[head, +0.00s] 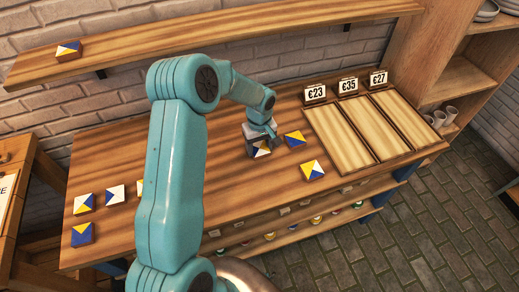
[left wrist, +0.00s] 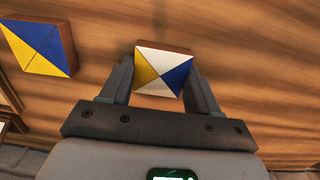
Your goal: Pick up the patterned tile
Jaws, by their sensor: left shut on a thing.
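The patterned tile (left wrist: 163,71), with white, yellow and blue triangles, sits between the two fingers of my left gripper (left wrist: 162,80) in the left wrist view. The fingers are shut on its sides. In the head view the same tile (head: 261,152) shows under my left gripper (head: 259,142), over the middle of the wooden table (head: 240,190). I cannot tell whether it touches the table. My right gripper is not in view.
Close by lie a blue and yellow tile (head: 295,138) and a yellow, white and blue tile (head: 312,170). Several tiles lie at the table's left end. Three pale panels with price signs (head: 345,130) are at the right. A shelf (head: 200,38) with one tile (head: 68,50) runs behind.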

